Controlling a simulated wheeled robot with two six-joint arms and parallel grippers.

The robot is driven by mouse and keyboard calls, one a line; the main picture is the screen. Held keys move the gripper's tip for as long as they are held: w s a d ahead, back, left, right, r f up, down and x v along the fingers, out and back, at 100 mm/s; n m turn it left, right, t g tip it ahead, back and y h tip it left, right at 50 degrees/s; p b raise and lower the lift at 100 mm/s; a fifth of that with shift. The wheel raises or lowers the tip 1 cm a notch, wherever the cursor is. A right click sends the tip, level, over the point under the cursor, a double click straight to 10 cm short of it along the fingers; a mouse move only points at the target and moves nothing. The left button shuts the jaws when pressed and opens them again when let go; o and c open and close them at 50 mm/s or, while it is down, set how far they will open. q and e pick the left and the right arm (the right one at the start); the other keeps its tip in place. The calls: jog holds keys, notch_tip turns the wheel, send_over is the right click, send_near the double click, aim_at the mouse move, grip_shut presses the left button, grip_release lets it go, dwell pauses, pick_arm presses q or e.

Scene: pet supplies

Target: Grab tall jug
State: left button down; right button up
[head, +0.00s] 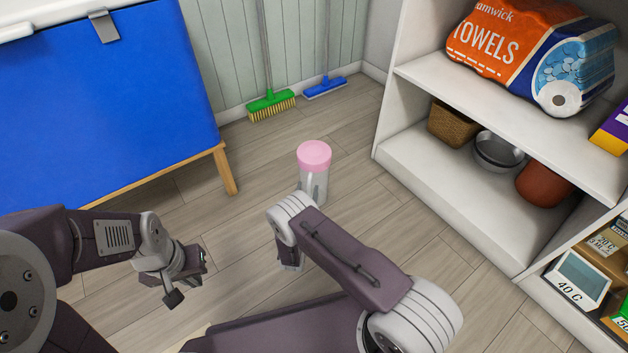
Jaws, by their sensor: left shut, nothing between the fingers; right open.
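A tall clear jug with a pink lid (314,158) stands upright on the wood floor, near the middle of the head view. Its lower part is partly hidden behind my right arm's wrist. My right gripper (290,264) is mostly hidden under that wrist, in front of the jug in the picture; only a small part shows. It is open, and I cannot see it touching the jug. My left gripper (189,281) is shut and empty, over the floor to the left of the jug and apart from it.
A white shelf unit (455,185) stands at right, holding a towel pack (500,45), a basket (452,124) and bowls. A blue panel on wooden legs (100,95) is at left. A green broom (271,103) and a blue one (325,88) lean at the back wall.

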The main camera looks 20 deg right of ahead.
aim_at(309, 183)
jog(key=b+x, duration=0.4)
jog(key=x, duration=0.1)
jog(key=shift+s+f+b, duration=0.1)
jog(key=shift+f+b, duration=0.05)
jog(key=shift+b, duration=0.15)
jog(key=shift+r, duration=0.25)
grip_shut()
dwell(0.8)
